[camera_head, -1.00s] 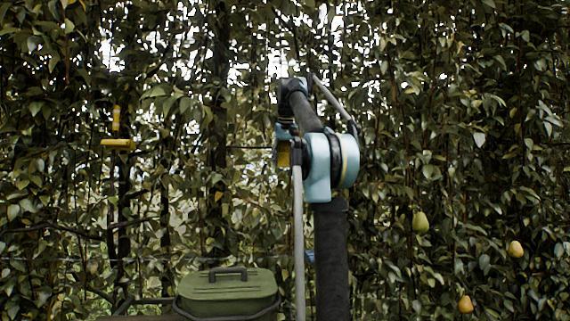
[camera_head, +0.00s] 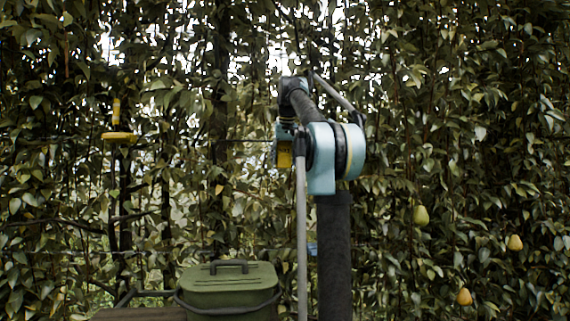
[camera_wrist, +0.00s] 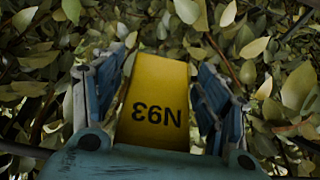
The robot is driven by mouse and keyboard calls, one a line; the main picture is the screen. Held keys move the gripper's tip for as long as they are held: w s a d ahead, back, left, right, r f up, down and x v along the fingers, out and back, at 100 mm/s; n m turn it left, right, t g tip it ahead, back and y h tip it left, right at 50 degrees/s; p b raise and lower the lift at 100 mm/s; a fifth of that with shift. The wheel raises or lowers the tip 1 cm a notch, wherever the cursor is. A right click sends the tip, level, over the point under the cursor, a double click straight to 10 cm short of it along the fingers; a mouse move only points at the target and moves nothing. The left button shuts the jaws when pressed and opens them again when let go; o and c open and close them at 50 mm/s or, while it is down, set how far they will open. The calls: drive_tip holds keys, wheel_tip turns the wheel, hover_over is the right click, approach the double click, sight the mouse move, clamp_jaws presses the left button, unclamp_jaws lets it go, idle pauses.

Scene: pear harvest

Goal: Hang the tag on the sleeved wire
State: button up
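The tag (camera_wrist: 152,92) is a flat yellow plate marked N93, upside down in the wrist view. It lies between the two fingers of my gripper (camera_wrist: 160,95), which appear closed on its sides. In the head view a yellow patch of the tag (camera_head: 284,156) shows beside my arm, and my gripper is mostly hidden there. A small blue piece, perhaps the sleeve (camera_head: 311,248), sits at the lower wire (camera_head: 75,252), partly behind my arm. The tag is well above it in the picture. No wire is clear in the wrist view.
A green lidded bin (camera_head: 228,285) stands at the bottom on a dark surface (camera_head: 140,314). A yellow fixture (camera_head: 119,137) hangs at left. Dense leaves fill the background, with pears (camera_head: 420,216) at right. Leaves surround my gripper closely in the wrist view.

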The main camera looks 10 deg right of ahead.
idle(0.3)
drive_tip(key=v, duration=1.1)
drive_tip(key=shift+r, duration=0.4)
drive_tip(key=shift+s, duration=0.1)
drive_tip(key=s+f, duration=1.2)
drive_tip(key=f, duration=1)
drive_tip(key=s+f+g, duration=0.1)
drive_tip(key=s+f, duration=1.2)
drive_tip(key=f, duration=1)
drive_tip(key=s+f+g, duration=0.1)
drive_tip(key=s+f, duration=1.2)
drive_tip(key=f, duration=0.9)
drive_tip(key=shift+d, duration=0.3)
drive_tip(key=shift+f, duration=0.15)
drive_tip(key=shift+w+f, duration=0.2)
drive_tip(key=shift+w, duration=0.2)
